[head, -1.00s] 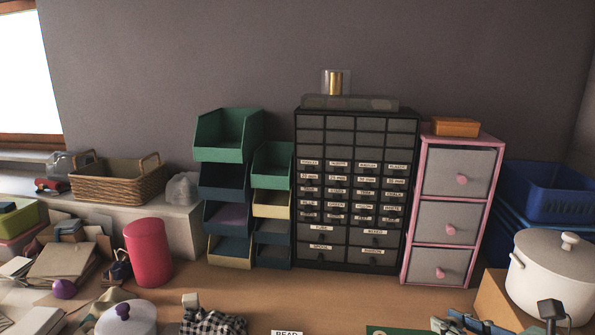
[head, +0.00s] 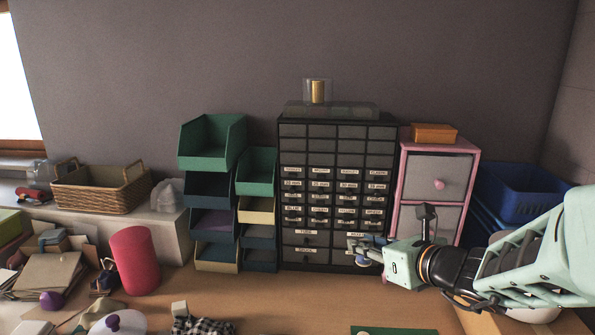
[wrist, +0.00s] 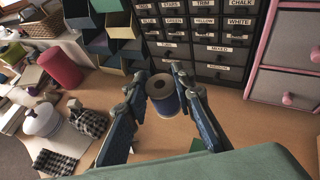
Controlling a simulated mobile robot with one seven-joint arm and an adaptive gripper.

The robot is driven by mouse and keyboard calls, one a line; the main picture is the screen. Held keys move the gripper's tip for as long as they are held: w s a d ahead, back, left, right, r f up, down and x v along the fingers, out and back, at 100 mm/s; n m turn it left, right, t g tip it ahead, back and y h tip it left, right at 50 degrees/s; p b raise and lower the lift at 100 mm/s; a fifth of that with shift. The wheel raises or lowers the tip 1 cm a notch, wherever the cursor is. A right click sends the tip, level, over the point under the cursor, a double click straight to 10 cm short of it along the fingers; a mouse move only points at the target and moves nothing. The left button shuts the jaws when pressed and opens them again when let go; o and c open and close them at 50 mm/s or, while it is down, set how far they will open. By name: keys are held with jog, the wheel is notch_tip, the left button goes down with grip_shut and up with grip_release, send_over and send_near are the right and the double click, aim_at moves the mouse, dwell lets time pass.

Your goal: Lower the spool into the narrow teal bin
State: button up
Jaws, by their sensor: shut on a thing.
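A spool of blue thread (wrist: 166,102) with a tan end is between the two fingers of my gripper (wrist: 162,80) in the wrist view. My gripper is shut on it and holds it up in front of the drawer cabinet. In the head view my gripper (head: 363,248) is at right of centre, with a bit of the blue spool (head: 362,261) showing below the fingers. The narrow teal bin (head: 256,188) tops the slimmer bin stack, left of the cabinet. It is well to the left of and above my gripper. Its inner floor is mostly hidden.
A wider green bin (head: 208,163) tops the left stack. The black drawer cabinet (head: 286,128), with a clear box on top, stands beside the narrow stack. A pink-framed drawer unit (head: 403,180) is at right. A red cylinder (head: 134,262) stands left. The desk before the stacks is largely clear.

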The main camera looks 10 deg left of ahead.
jog(key=w+a+r+p, duration=0.5)
jog(key=w+a, duration=0.4)
jog(key=a, duration=0.1)
jog(key=w+a+r+p, duration=0.5)
jog(key=w+a, duration=0.3)
jog(key=a, duration=0.2)
jog(key=w+a+r+p, duration=0.5)
jog(key=w+a, duration=0.4)
jog(key=a, duration=0.1)
jog(key=shift+w, duration=0.35)
jog(key=shift+w, duration=0.1)
jog(key=shift+w+a+p, duration=0.45)
jog(key=shift+w+p, duration=0.15)
jog(key=shift+p, duration=0.35)
jog(key=shift+f, duration=0.15)
jog(key=shift+f+b, duration=3.85)
jog(key=shift+b, duration=0.1)
